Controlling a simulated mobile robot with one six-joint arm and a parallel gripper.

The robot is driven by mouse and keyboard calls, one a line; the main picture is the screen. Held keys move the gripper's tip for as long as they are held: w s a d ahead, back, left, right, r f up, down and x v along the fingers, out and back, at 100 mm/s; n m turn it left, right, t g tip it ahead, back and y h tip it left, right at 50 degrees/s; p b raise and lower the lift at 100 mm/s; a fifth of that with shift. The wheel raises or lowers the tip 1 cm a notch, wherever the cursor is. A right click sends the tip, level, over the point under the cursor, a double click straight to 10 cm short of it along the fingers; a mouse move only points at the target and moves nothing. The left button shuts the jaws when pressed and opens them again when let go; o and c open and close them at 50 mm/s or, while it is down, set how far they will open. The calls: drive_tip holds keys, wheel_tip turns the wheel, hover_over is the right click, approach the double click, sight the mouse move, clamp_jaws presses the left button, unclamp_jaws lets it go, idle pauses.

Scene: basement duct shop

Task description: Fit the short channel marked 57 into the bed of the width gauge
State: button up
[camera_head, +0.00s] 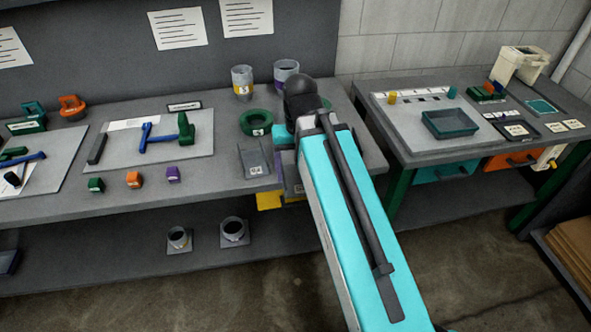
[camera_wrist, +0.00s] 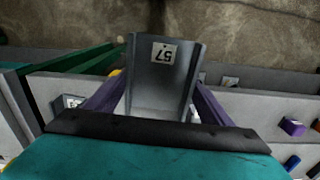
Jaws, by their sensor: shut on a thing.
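The short channel marked 57 (camera_wrist: 160,85) is a grey U-shaped trough with a white tag at its far end, upside down in the wrist view. My gripper (camera_wrist: 160,98) is shut on it, with a purple finger at each side wall. In the head view my gripper (camera_head: 286,160) is at the bench front, largely hidden by my arm. A grey U-shaped piece with a tag (camera_head: 254,158) shows just left of it; I cannot tell whether this is the width gauge. A tagged grey part (camera_wrist: 73,101) lies left of the channel in the wrist view. No gauge bed is clearly visible.
A green ring (camera_head: 256,122) and grey cups (camera_head: 242,82) stand behind on the bench. Green, orange and purple blocks (camera_head: 172,174) sit along its front edge at left. A second table (camera_head: 420,160) with a green tray (camera_head: 449,123) is at right. Pots stand on the lower shelf.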

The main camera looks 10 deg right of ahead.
drive_tip(key=w+d+n, duration=0.1)
drive_tip(key=w+n, duration=0.1)
drive_tip(key=w, duration=0.1)
drive_tip(key=w+d+n, duration=0.1)
drive_tip(key=w, duration=0.2)
drive_tip(key=w+d+n, duration=0.1)
drive_tip(key=w+n, duration=0.1)
drive_tip(key=w, duration=0.1)
drive_tip(key=shift+w+d+f+n, duration=0.15)
drive_tip(key=shift+w+f+n, duration=0.05)
drive_tip(key=shift+n, duration=0.1)
drive_tip(key=shift+w+d+n, duration=0.25)
drive_tip(key=shift+w+n, duration=0.15)
drive_tip(key=shift+w, duration=0.05)
drive_tip(key=shift+s+f, duration=0.1)
